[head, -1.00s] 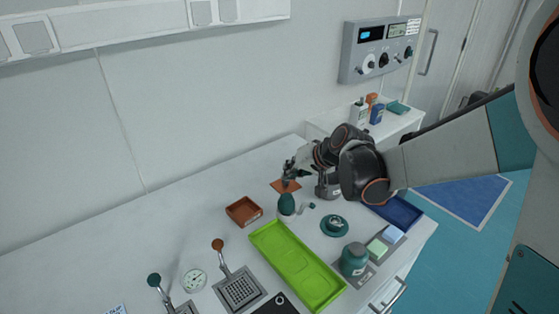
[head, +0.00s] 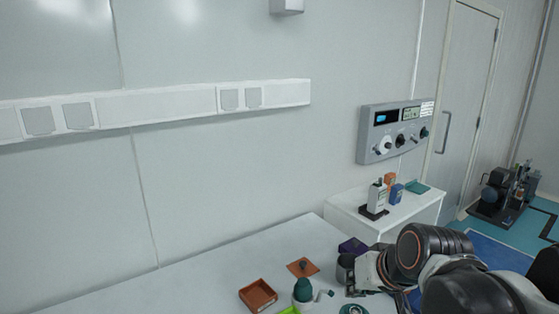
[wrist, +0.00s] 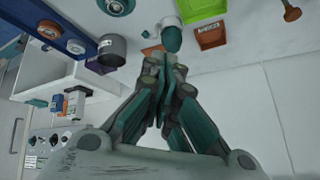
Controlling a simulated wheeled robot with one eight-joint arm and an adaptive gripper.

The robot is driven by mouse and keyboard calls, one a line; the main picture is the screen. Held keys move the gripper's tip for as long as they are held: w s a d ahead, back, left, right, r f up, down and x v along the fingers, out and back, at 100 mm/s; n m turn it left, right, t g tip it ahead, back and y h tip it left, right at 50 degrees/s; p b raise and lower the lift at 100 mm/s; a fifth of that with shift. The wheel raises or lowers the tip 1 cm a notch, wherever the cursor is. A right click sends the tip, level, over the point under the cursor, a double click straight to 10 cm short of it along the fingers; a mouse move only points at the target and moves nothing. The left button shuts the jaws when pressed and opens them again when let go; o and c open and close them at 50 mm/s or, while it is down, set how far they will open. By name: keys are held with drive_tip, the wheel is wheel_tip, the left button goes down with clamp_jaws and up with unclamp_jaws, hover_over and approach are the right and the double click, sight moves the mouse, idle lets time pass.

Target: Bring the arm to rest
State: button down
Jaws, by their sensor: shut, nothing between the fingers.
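My arm (head: 435,255) reaches in from the lower right of the head view, bent low over the right end of the white table (head: 215,270). In the wrist view my gripper (wrist: 163,62) is shut, with its teal-lined fingers together and nothing between them. In the head view the gripper is partly hidden by the wrist and the grey cylinder. The fingers point toward the dark green rounded object (wrist: 172,39). I cannot tell whether they touch it.
The orange plate (head: 303,267), red-brown tray (head: 258,295), grey cylinder (head: 345,268) and purple box (head: 352,246) lie near the gripper. A side cabinet with bottles (head: 377,196) stands behind; a control panel (head: 395,130) is on the wall. The table's left part looks clear.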

drive_tip(key=s+d+f+h, duration=0.1)
drive_tip(key=s+d, duration=0.3)
drive_tip(key=s, duration=0.6)
drive_tip(key=shift+s+d+h, duration=0.35)
drive_tip(key=shift+s+h, duration=0.05)
drive_tip(key=shift+h, duration=0.2)
